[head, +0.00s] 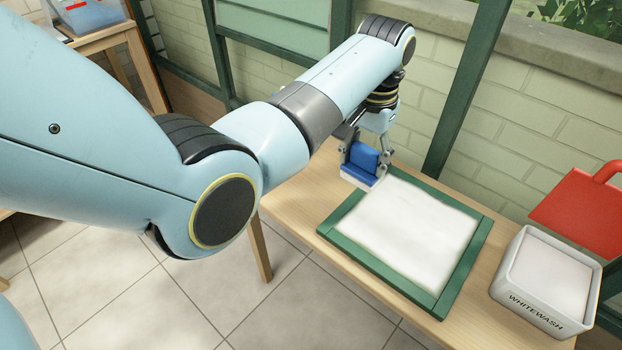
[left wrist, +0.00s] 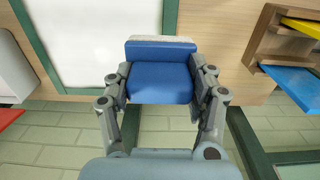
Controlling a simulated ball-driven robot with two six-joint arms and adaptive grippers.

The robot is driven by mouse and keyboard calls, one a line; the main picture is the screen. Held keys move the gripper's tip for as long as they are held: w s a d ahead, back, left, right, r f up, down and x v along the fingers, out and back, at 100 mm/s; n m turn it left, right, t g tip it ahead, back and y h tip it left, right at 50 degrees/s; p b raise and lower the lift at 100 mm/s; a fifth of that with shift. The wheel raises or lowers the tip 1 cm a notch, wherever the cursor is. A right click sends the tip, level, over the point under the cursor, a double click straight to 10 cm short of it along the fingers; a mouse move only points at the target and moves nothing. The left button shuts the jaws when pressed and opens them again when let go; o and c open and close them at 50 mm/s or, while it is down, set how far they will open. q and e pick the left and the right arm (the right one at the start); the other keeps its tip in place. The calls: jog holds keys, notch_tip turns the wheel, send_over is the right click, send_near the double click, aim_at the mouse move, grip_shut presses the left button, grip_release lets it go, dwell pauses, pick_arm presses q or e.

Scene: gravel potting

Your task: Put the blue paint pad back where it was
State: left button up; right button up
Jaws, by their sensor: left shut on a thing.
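The blue paint pad (head: 362,160) has a blue block body and a white pad face at its lower end. My left gripper (head: 366,158) is shut on it, one finger on each side. The left wrist view shows the pad (left wrist: 158,80) between the fingers, its white edge pointing away from my wrist. In the head view the pad is at the back left corner of a green-framed white panel (head: 405,232). I cannot tell whether it touches the frame. My right gripper is not in view.
A white tray marked WHITEWASH (head: 540,312) stands right of the panel on the wooden table (head: 300,200), with a red handled thing (head: 585,210) behind it. The left wrist view shows a wooden holder (left wrist: 262,45) with yellow (left wrist: 302,26) and blue (left wrist: 297,86) pieces. A brick wall stands behind.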

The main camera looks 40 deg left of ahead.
pick_arm(q)
jog(key=a+f, duration=0.2)
jog(key=a, duration=0.1)
jog(key=s+a+f, duration=0.1)
jog(key=a+f, duration=0.1)
jog(key=a, duration=0.1)
jog(key=s+a+f+b, duration=0.1)
jog(key=a+f, duration=0.1)
jog(key=a, duration=0.2)
jog(key=shift+s+a+f, duration=0.1)
jog(key=shift+s+f, duration=0.1)
jog(key=shift+f, duration=0.05)
notch_tip(320, 180, down, 4)
jog(key=shift+r+b, duration=0.2)
jog(key=shift+b, duration=0.45)
jog(key=shift+f, duration=0.15)
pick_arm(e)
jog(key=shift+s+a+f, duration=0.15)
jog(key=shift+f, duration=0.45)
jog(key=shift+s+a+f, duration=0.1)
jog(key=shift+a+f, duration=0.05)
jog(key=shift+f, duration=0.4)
pick_arm(q)
jog(key=o, duration=1.1)
